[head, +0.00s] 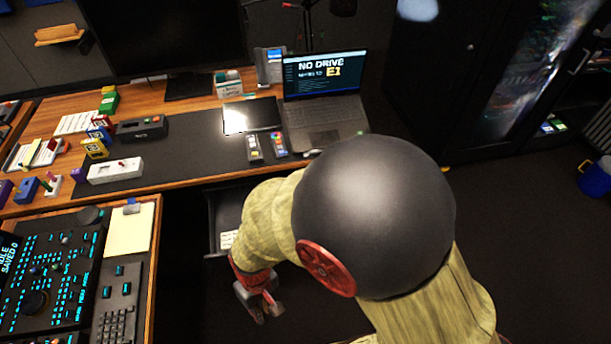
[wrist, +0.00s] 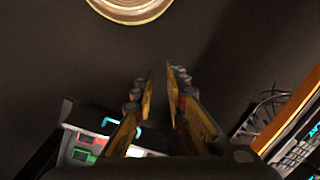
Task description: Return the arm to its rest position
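My arm reaches out from the lower right of the head view, with a large dark joint cover and yellowish sleeves. My gripper (head: 260,304) hangs over the dark floor, beside the open drawer (head: 213,243) and to the right of the control desk (head: 152,240). In the wrist view, the two fingers of my gripper (wrist: 161,76) point away from the camera with a narrow gap between their tips. Nothing is held between them. Part of the drawer is hidden behind my arm.
The wooden desk (head: 190,100) holds a laptop (head: 322,100), a dark tablet and several small devices. The control desk carries a lit panel (head: 50,265) and a keyboard (head: 117,318). A dark cabinet (head: 450,60) and blue bucket (head: 596,178) stand right. The floor (head: 535,230) is clear there.

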